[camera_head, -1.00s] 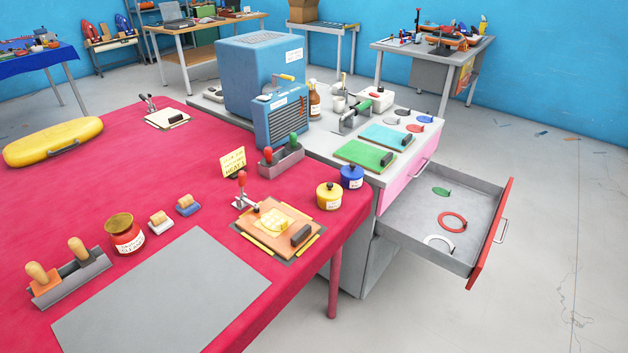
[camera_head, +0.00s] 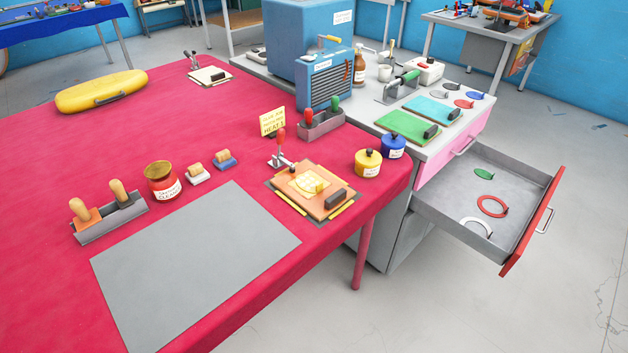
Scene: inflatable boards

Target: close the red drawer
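The red-fronted drawer (camera_head: 534,222) is pulled far out of the grey cabinet at the right. Its front carries a pale handle (camera_head: 545,220) facing right. Inside its grey tray lie a green piece (camera_head: 484,174), a red ring (camera_head: 491,206) and a white ring-shaped piece (camera_head: 476,228). A pink drawer front (camera_head: 452,152) sits above it and looks shut. Neither of my grippers shows in the head view.
The red-covered table (camera_head: 215,297) fills the left and middle, its corner close to the open drawer. The cabinet top (camera_head: 454,138) holds green and blue boards and a blue machine (camera_head: 310,40). Grey floor (camera_head: 590,200) is free right of the drawer.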

